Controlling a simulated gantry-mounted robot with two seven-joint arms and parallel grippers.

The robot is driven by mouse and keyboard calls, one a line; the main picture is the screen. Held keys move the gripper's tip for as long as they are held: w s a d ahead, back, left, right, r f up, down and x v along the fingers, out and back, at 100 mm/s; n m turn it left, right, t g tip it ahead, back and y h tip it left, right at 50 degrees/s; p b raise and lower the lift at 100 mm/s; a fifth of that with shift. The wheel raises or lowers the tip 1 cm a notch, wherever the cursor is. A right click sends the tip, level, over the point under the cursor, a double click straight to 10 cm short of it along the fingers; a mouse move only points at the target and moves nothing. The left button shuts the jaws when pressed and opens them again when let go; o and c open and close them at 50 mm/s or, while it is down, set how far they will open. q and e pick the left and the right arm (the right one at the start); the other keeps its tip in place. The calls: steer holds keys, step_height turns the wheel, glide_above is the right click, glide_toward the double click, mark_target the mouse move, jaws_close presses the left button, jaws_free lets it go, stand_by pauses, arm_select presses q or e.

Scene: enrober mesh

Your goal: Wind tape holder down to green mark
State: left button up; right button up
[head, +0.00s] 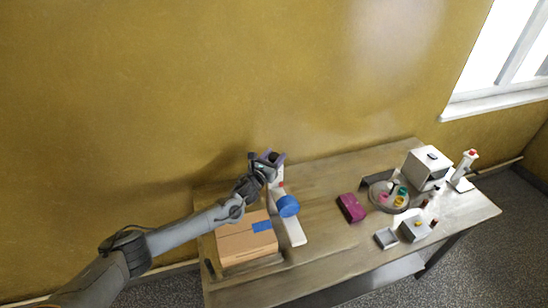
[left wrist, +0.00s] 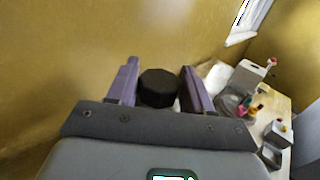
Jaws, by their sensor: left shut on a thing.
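The tape holder (head: 280,190) is a white device on a pale base plate (head: 294,231), with a blue roll (head: 289,206) at its front and a little red on its body. A dark faceted knob (left wrist: 158,88) sits between the purple fingers of my left gripper (left wrist: 160,85) in the left wrist view. In the head view my left gripper (head: 268,160) is at the top of the holder, shut on the knob. I cannot make out a green mark in either view. My right gripper is not in view.
A cardboard box (head: 246,241) with a blue strip stands left of the holder, under my left arm. A magenta box (head: 351,208) lies to the right. Farther right are a round tray (head: 374,203) with colourful items, a white machine (head: 428,168) and small grey boxes. The tabletop's middle is clear.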

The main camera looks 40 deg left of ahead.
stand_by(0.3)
arm_select(q)
steer(key=o, duration=0.9)
steer(key=shift+o, duration=0.2)
steer(key=shift+s, duration=0.1)
steer(key=shift+s, duration=0.2)
steer(key=s+d+b, duration=0.1)
steer(key=s, duration=0.9)
steer(key=shift+d, duration=0.4)
